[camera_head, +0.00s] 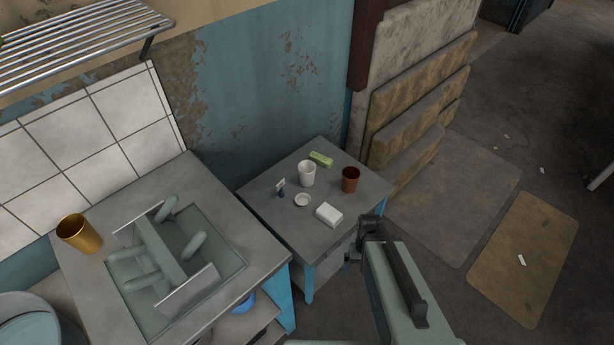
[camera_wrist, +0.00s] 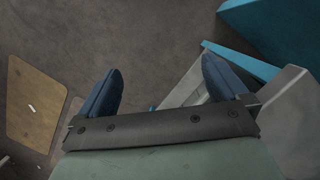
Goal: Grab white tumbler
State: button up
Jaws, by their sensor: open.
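The white tumbler (camera_head: 306,174) stands upright on the small grey table (camera_head: 262,200), near its middle back. A brown-red cup (camera_head: 350,179) stands to its right and a small white dish (camera_head: 302,200) lies in front of it. My gripper (camera_head: 366,228) is at the table's front right corner, apart from the tumbler; its fingertips are hard to make out there. In the wrist view my gripper (camera_wrist: 164,82) is open, with two blue fingers apart and nothing between them. The tumbler is not in the wrist view.
A green box (camera_head: 320,159), a white box (camera_head: 328,215) and a small dark item (camera_head: 281,190) are also on the table. A sink counter (camera_head: 190,172) with a gold cup (camera_head: 79,234) stands to the left. Stacked panels (camera_head: 420,100) lean on the wall at right.

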jog(key=w+d+r+t+h, duration=0.15)
jog(key=w+r+t, duration=0.35)
jog(key=w, duration=0.7)
jog(key=w+r+t+h, duration=0.2)
jog(key=w+r+t, duration=0.3)
jog(key=w, duration=0.6)
jog(key=n+t+y, duration=0.5)
jog(key=y, duration=0.4)
send_near(304, 165)
jog(key=x, duration=0.3)
jog(key=shift+w+r, duration=0.1)
jog(key=shift+w, duration=0.15)
jog(key=shift+x, duration=2.7)
jog(key=shift+s, duration=0.15)
jog(key=c, duration=1.1)
